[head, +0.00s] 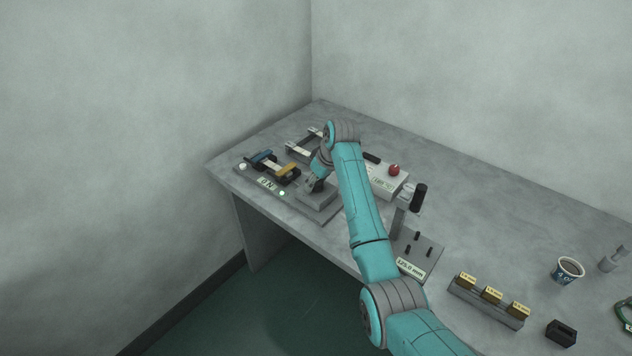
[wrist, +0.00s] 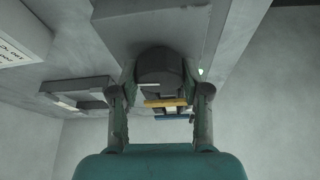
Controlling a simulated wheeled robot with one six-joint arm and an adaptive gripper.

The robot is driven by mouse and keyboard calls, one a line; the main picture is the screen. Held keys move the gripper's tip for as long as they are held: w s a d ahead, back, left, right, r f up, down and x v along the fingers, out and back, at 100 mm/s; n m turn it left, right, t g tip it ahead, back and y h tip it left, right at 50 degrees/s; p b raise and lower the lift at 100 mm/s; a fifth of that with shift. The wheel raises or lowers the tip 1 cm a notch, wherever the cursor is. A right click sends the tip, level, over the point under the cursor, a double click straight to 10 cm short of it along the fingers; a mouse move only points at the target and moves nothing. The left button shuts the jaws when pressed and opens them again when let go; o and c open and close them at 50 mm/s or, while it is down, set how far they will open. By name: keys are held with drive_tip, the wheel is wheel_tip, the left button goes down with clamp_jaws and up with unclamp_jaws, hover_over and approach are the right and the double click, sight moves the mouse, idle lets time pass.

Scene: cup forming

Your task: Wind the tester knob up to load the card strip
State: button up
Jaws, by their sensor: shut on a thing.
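The tester (head: 318,203) stands at the left part of the bench, a grey base with a raised block at its right end. My gripper (head: 316,185) is at that block, and the arm partly covers it. In the wrist view my gripper (wrist: 158,76) has its two fingers on either side of the dark round knob (wrist: 158,62), shut on it. The blue clamp (head: 262,157) and the yellow clamp (head: 287,172) stand on the tester. The pale card strip (head: 273,165) lies between them. A small display (head: 267,184) sits in front, its reading too small to be sure of.
A white box with a red button (head: 394,169) stands right of my gripper. A grey frame (head: 300,149) lies behind the tester. A lever press (head: 417,250), a block rack (head: 484,308), a black block (head: 561,333) and a cup (head: 568,270) stand farther right. The back-right bench is clear.

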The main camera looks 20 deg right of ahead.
drive_tip(key=m+h, duration=0.1)
drive_tip(key=m, duration=0.3)
drive_tip(key=shift+t, duration=0.4)
drive_tip(key=shift+m+h, duration=0.9)
drive_tip(key=shift+m, duration=1)
drive_tip(key=o, duration=1.1)
drive_tip(key=shift+o, duration=0.2)
drive_tip(key=shift+r, duration=0.1)
drive_tip(key=v, duration=1.1)
drive_tip(key=shift+r, duration=0.4)
drive_tip(key=shift+s, duration=0.1)
